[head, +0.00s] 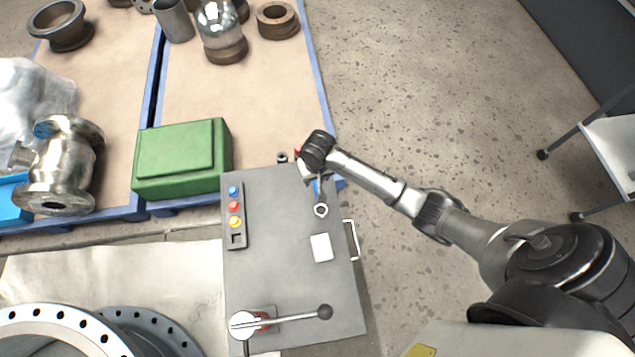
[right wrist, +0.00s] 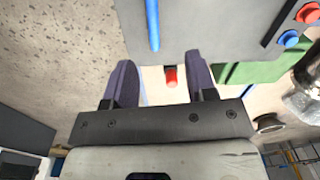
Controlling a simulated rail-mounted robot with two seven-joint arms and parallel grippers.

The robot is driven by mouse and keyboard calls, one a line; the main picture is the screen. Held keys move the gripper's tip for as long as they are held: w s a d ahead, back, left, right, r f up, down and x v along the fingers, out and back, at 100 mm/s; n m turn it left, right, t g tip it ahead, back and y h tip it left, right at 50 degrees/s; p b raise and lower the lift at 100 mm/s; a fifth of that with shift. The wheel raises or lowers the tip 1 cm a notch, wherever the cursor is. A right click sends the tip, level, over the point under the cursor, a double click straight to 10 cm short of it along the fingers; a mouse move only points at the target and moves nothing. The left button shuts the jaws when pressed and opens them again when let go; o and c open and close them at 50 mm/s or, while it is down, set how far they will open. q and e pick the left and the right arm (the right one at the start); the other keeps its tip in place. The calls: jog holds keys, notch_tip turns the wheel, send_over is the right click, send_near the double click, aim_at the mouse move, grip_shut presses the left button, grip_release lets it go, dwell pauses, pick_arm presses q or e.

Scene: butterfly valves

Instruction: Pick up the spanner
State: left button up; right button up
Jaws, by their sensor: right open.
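The spanner (head: 321,209) lies on the grey cabinet top near its far right corner, its ring end toward the camera. A blue part beside my wrist in the head view seems to be its handle; a blue bar (right wrist: 152,25) on the grey top in the right wrist view is probably the same handle. My right gripper (head: 307,172) is over the far edge of the cabinet, largely hidden under its wrist. In the right wrist view its two dark fingers (right wrist: 160,62) are apart with nothing held between them. The blue bar is ahead of the fingertips. My left gripper is not in view.
The grey cabinet (head: 275,270) carries several coloured buttons (head: 235,208), a white card (head: 321,247) and a black-knobbed lever (head: 290,317). A green box (head: 181,158) and metal fittings stand on the blue-edged pallets at left. Floor (head: 420,90) at right is open.

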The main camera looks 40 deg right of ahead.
jog(key=w+d+f+m+b, duration=0.1)
jog(key=w+d+f+b, duration=0.1)
jog(key=w+d+f, duration=0.1)
jog(key=b, duration=0.3)
send_over(317, 185)
jog(key=shift+m, duration=0.4)
notch_tip(317, 185, down, 7)
jog(key=shift+w+a+r, duration=0.1)
jog(key=shift+w+a, duration=0.05)
jog(key=shift+f+b, duration=1)
jog(key=shift+f, duration=2.25)
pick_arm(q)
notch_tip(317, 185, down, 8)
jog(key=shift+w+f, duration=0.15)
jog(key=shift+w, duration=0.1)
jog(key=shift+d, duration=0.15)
pick_arm(e)
jog(key=shift+c, duration=0.4)
jog(key=c, duration=0.4)
grip_shut()
